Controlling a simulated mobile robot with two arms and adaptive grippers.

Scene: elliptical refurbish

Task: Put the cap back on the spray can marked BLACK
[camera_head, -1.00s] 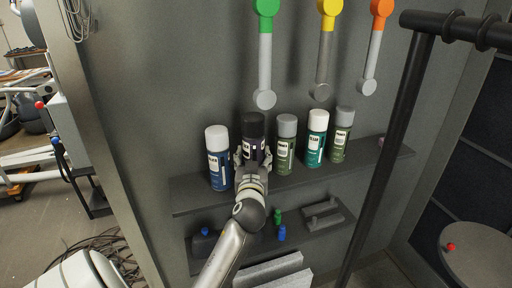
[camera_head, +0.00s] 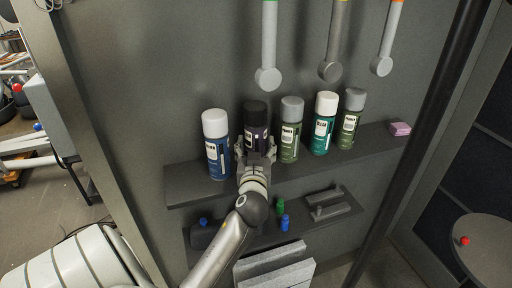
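A dark spray can (camera_head: 257,140) with a black top (camera_head: 256,108) stands upright on the upper shelf, second from left in a row of cans. It has a pale label too small to read, so I cannot confirm it says BLACK. The black top looks like a cap seated on the can. My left gripper (camera_head: 256,150) is at the front of this can, with a finger on either side of its lower body. Whether the fingers press on it is unclear, and they hide the can's base. My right gripper is not in view.
A blue can (camera_head: 216,158) stands close left; olive (camera_head: 288,144), teal (camera_head: 322,137) and another olive can (camera_head: 348,132) stand right. A pink block (camera_head: 400,129) lies at the shelf's right end. Below are small blue (camera_head: 284,223) and green (camera_head: 280,206) items. A dark post (camera_head: 420,140) rises at right.

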